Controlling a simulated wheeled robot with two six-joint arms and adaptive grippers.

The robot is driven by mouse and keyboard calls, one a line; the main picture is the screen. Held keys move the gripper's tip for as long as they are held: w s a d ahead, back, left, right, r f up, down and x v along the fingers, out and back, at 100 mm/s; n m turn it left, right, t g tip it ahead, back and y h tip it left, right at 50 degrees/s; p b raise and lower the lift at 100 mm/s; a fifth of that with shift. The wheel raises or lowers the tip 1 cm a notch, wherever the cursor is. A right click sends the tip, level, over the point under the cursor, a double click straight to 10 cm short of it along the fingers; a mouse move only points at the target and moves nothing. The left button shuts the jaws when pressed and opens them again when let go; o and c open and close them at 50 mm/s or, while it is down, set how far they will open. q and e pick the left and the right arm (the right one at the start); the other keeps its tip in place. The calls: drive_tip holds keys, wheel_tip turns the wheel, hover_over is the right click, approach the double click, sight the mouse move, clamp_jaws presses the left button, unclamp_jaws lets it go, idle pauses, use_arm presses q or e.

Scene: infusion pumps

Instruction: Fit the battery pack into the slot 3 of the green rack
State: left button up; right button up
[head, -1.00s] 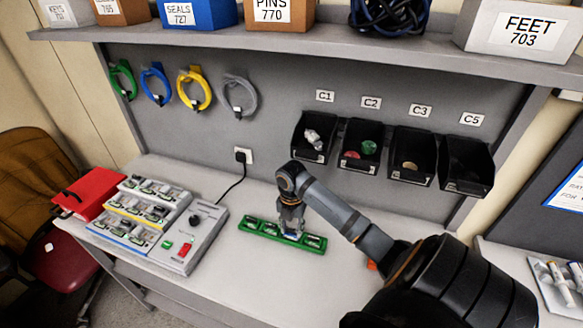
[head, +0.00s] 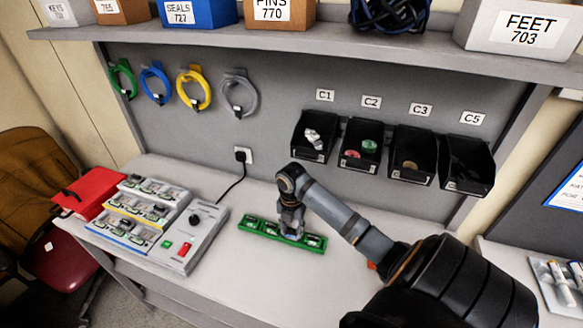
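The green rack (head: 259,233) lies on the bench, a long narrow tray with several slots in a row. Small pale packs show in it, including one at its right end (head: 313,241). My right gripper (head: 291,228) points straight down over the rack, right of its middle, with its fingertips at or just above a slot. The fingers and the slot under them are too small and covered to tell whether a battery pack is held between them. My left gripper is not in view.
Black bins (head: 313,140) hang on the back panel. The bench right of the rack is clear.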

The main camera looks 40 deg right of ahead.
drive_tip(key=o, duration=0.4)
wheel_tip(320, 180, up, 8)
drive_tip(key=shift+f, duration=0.25)
drive_tip(key=shift+a+f, duration=0.1)
idle(0.6)
